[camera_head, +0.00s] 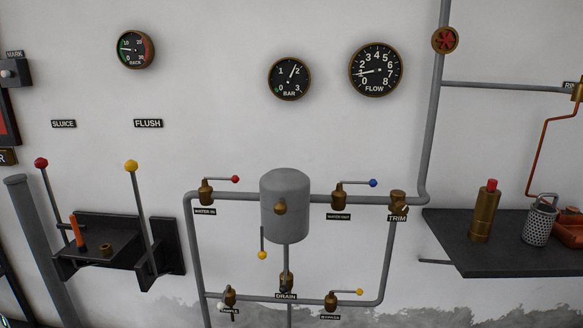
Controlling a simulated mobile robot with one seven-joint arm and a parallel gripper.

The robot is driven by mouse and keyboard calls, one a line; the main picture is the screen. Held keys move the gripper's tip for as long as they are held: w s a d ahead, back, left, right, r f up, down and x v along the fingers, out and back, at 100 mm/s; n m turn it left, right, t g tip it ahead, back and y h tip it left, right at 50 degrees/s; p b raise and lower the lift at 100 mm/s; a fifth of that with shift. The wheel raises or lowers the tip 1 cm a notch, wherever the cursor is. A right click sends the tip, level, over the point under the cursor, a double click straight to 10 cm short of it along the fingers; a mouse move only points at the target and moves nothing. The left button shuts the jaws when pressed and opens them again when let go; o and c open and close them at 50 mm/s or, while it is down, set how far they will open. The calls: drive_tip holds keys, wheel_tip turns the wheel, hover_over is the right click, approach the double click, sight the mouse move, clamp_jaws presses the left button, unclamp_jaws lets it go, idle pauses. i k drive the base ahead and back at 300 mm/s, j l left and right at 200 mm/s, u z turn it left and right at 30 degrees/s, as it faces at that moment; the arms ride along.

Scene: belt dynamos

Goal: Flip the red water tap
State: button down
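The red water tap (206,193) is a brass valve on the upper horizontal grey pipe, left of the grey tank. A label reading WATER-IN (205,211) is below it. Its thin lever (222,180) points to the right, about level and parallel to the pipe, and ends in a red knob (236,179). Nothing touches the tap or hides it. My gripper is not in the picture.
The grey tank (285,190) stands close right of the knob. A blue-knobbed tap (338,197) is beyond it. Two tall levers rise from a black bracket (97,263) at left. A black shelf (470,258) with several objects juts out at right.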

sight(234, 179)
drive_tip(key=i, duration=0.9)
drive_tip(key=l+z, duration=0.05)
drive_tip(key=l, duration=0.05)
